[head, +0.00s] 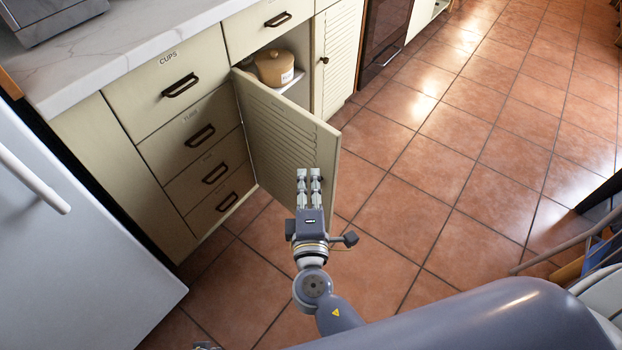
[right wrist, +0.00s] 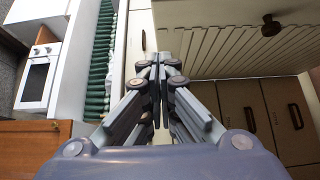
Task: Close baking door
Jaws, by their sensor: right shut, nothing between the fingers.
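A cream slatted cabinet door (head: 285,130) stands wide open in the head view, swung out from the cupboard over the tiled floor. No baking label is readable on it. A slatted panel with a dark round knob (right wrist: 268,27) fills the upper right of the right wrist view. My right gripper (head: 309,175) is shut and empty, in front of the door's lower outer part in the head view; I cannot tell whether it touches. Its fingers (right wrist: 157,75) also show together in the right wrist view. A small metallic piece at the head view's bottom edge may be my left gripper (head: 206,346).
The open cupboard holds a tan lidded canister (head: 272,67) on its shelf. Drawers (head: 190,130) with dark handles stand left of the door, and another slatted door (head: 338,55) right of the opening. A white appliance (head: 70,230) is at left.

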